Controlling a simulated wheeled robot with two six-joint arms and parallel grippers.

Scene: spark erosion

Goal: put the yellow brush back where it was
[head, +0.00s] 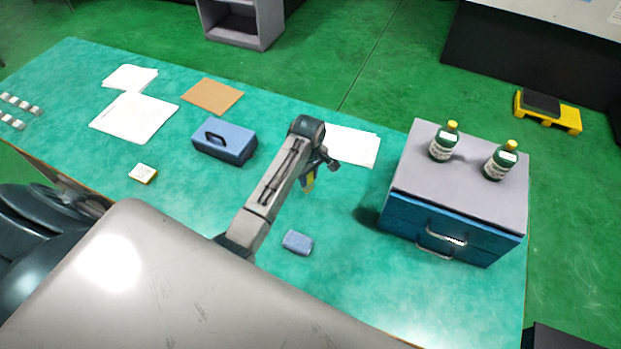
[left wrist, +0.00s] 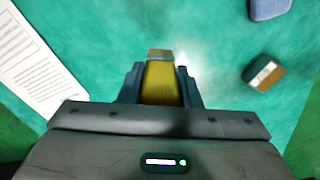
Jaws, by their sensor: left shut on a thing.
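The yellow brush (head: 309,184) is in my left gripper (head: 317,170), which is above the green table near the middle. In the left wrist view the brush (left wrist: 160,84) sits between the two dark fingers of the gripper (left wrist: 160,78), with a greyish-tan end pointing away from me. The fingers are shut on it. The brush appears clear of the table in the head view, though its exact height is hard to tell. My right gripper is not in view.
A drawer cabinet (head: 405,212) with two green bottles (head: 444,143) (head: 499,161) on top stands right. A blue box with a handle (head: 232,145), a small blue block (head: 297,242) and papers (head: 358,146) lie around. Table between block and cabinet is clear.

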